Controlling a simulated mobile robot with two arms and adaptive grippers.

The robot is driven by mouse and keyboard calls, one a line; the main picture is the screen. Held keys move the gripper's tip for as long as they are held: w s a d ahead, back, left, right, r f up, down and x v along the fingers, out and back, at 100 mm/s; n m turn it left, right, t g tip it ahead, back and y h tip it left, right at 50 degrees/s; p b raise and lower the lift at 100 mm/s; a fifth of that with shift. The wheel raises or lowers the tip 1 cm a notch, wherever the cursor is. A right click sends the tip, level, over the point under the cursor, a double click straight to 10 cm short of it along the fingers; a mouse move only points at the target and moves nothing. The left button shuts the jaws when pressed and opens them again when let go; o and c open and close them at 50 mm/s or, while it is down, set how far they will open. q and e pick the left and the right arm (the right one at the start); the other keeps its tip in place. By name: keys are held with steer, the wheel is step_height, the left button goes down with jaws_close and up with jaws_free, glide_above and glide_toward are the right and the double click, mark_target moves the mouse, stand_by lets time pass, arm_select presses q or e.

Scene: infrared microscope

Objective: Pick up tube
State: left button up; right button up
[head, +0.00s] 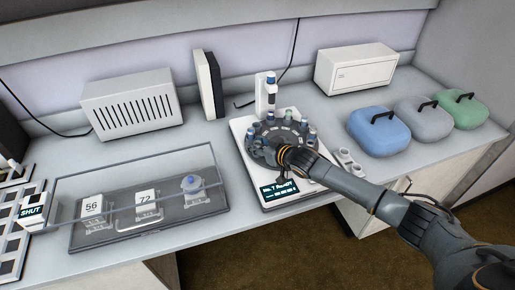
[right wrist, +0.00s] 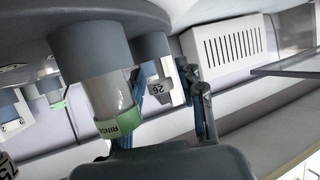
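A round dark carousel (head: 262,150) on a white instrument holds several blue-capped tubes (head: 310,135). My right gripper (head: 284,153) is at the front of the carousel, low among the tubes. In the right wrist view, a grey-capped tube labelled 26 (right wrist: 161,88) appears between its fingers (right wrist: 168,82). Whether the fingers touch that tube cannot be told. A larger tube with a green rinse label (right wrist: 108,95) is close on the left and hides part of one finger. My left gripper is not in view.
The instrument's display (head: 281,189) faces front. A clear-covered case (head: 140,235) with numbered blocks lies to the left. A blue lidded container (head: 378,131) and two others stand at right. A small grey holder (head: 347,164) is beside the instrument.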

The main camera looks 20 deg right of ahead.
jaws_close()
steer(key=shift+r, duration=0.1)
